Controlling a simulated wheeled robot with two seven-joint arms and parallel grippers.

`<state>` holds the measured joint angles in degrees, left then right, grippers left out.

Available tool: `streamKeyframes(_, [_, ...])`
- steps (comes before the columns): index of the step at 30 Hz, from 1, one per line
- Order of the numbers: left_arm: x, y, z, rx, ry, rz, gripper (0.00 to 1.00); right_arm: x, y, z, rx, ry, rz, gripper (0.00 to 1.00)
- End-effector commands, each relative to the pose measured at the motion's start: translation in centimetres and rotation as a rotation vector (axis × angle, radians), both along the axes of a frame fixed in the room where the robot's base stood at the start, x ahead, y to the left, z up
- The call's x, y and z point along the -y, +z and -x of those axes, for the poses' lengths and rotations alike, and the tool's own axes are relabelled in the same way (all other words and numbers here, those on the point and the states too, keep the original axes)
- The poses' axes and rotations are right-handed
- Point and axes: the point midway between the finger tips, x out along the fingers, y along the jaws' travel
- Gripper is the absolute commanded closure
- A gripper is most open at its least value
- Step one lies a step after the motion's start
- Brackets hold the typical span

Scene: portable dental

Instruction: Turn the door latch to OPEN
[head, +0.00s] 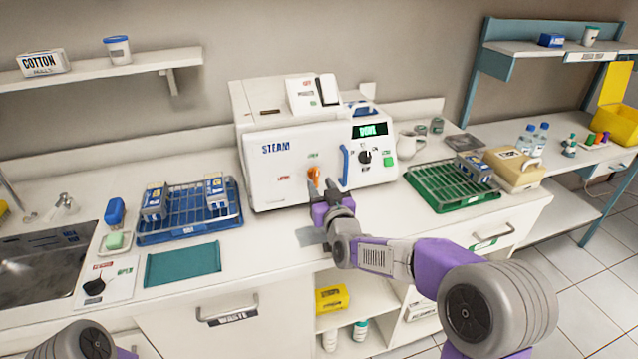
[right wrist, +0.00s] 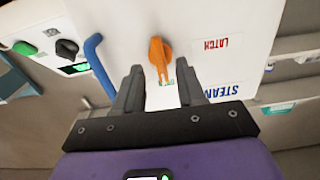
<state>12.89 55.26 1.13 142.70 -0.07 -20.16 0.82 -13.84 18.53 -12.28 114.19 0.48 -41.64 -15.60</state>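The white steam box (head: 305,150) stands on the counter against the wall. Its orange door latch (head: 313,178) is on the lower front, between a red label at left and a green label above. The right wrist view shows the latch (right wrist: 159,52) upside down. Its narrow end points toward the green label, whose text is partly covered. My right gripper (head: 318,190) is in front of the latch. In the right wrist view its open fingers (right wrist: 160,78) lie on either side of the latch's narrow end, with gaps visible. My left gripper is out of view.
A blue upright handle (head: 345,165), a black dial (head: 365,157) and a green button (head: 388,161) are right of the latch. A blue rack (head: 190,228) stands left, a green rack (head: 450,196) right. The counter before the box is mostly clear.

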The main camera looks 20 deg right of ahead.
Motion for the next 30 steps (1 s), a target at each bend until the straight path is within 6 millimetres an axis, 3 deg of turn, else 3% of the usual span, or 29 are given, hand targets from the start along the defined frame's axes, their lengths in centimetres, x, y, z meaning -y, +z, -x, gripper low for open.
streamKeyframes(6, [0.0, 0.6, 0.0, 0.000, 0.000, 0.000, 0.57, 0.1, 0.2, 3.4, 0.000, 0.000, -0.001, 0.61])
streamKeyframes(12, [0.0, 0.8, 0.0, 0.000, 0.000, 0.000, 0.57, 0.1, 0.1, 5.1, 0.000, 0.001, -0.001, 0.61])
streamKeyframes(30, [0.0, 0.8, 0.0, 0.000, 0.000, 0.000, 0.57, 0.2, 0.0, 5.4, 0.000, 0.001, 0.000, 0.61])
